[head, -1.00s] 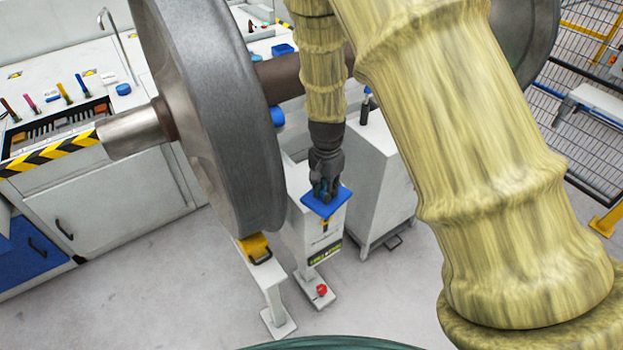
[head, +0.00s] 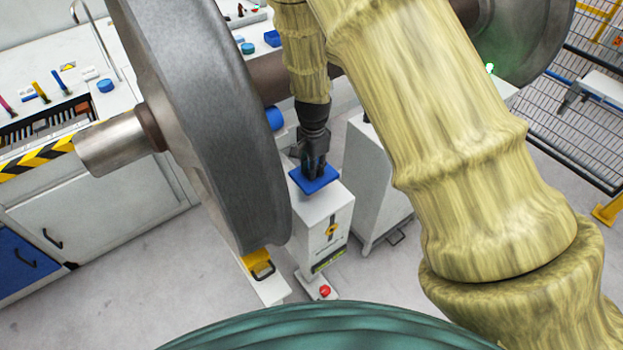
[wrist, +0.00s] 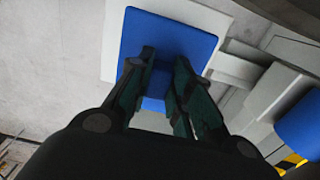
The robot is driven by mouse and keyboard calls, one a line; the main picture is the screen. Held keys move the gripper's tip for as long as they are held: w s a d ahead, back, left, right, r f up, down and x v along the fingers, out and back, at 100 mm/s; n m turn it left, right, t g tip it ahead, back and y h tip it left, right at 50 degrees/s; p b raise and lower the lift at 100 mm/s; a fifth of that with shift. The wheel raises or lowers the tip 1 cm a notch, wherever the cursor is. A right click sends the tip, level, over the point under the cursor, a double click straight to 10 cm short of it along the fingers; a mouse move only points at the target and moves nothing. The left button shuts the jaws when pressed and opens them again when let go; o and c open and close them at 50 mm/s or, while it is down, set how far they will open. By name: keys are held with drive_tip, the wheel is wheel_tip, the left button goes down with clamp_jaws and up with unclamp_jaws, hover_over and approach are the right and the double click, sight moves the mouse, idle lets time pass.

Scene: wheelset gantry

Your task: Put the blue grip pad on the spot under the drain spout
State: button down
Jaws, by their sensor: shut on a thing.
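The blue grip pad (head: 316,186) is a flat blue square over the top of a white pedestal box (head: 322,214). My gripper (head: 315,172) points down at it and is shut on it. In the wrist view the pad (wrist: 168,32) lies at and beyond the dark fingertips (wrist: 163,75), with part of it hidden by them. I cannot tell whether the pad touches the box top. A thin curved metal spout (head: 96,42) rises from the white bench at the upper left. I cannot make out a marked spot under it.
The large grey wheel (head: 205,110) on its axle (head: 120,143) stands left of my gripper, between it and the bench (head: 110,195). A white cabinet (head: 375,185) stands right of the pedestal. A mesh fence (head: 580,125) is at the right. Open floor (head: 130,280) lies at the front left.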

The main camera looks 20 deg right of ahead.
sight(313, 182)
drive_tip(key=shift+w+d+f, duration=0.1)
drive_tip(key=shift+d+f, duration=0.1)
drive_tip(key=shift+f, duration=0.75)
drive_tip(key=shift+a+f+p, duration=0.1)
drive_tip(key=shift+f+p, duration=0.3)
drive_tip(key=shift+f, duration=0.1)
drive_tip(key=shift+f+p, duration=0.55)
drive_tip(key=shift+f, duration=1.25)
drive_tip(key=shift+f, duration=0.1)
drive_tip(key=c, duration=1.3)
unclamp_jaws()
